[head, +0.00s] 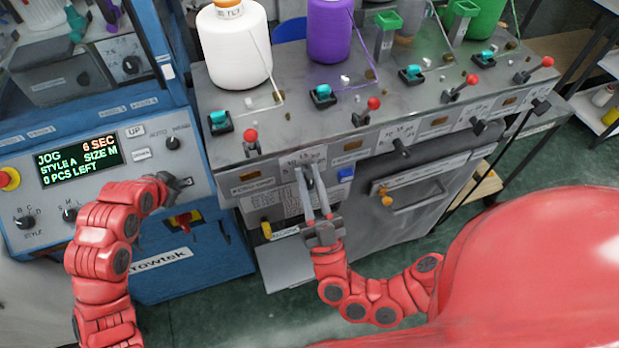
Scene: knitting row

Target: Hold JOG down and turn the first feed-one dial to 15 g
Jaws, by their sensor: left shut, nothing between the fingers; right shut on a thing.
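My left gripper (180,184) is shut and empty, its tip against the blue panel's right part, below the UP and DOWN labels. The JOG button is hidden at the fingertips. The panel's display (80,161) reads JOG, 6 SEC, STYLE A, SIZE M, 0 PCS LEFT. My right gripper (312,190) reaches up to the grey feed unit's front and is shut on the first feed-one dial (308,174), below the white cone. The fingers partly cover the dial. Its scale plate (303,158) is too small to read surely, so I cannot tell the setting.
More dials, such as one with a black knob (401,147), sit further right on the feed unit (250,152). Red-ball levers (251,136) stick up along its front edge. A white cone (234,45) and a purple cone (329,30) stand on top. A red stop button (9,179) is at far left.

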